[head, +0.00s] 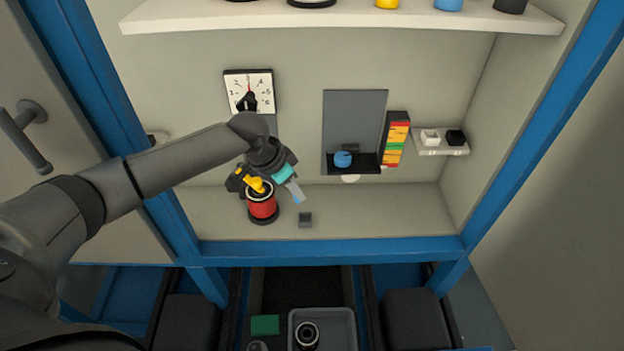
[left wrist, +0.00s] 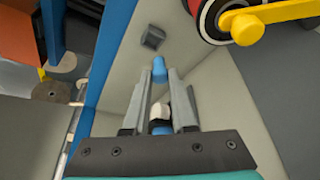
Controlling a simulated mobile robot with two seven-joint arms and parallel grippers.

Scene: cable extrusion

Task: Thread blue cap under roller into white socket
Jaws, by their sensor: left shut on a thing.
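My left gripper (head: 296,192) is in front of the back wall, just right of the red spool (head: 263,207). In the left wrist view its fingers (left wrist: 159,76) are close together around a blue cap (left wrist: 159,68) at the tips. A pale piece (left wrist: 162,112) and more blue (left wrist: 160,128) show between the fingers. The white socket (head: 430,136) is on a small ledge at the right, apart from the gripper. A blue round part (head: 343,159) sits on a black shelf; I cannot tell whether it is the roller. My right gripper is not in view.
A yellow crank (left wrist: 245,27) sticks out by the spool. A small grey block (head: 305,219) stands on the cabinet floor. A black socket (head: 455,137) is beside the white one. A multicolored block stack (head: 396,138) stands beside the grey panel (head: 353,115). The floor at right is clear.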

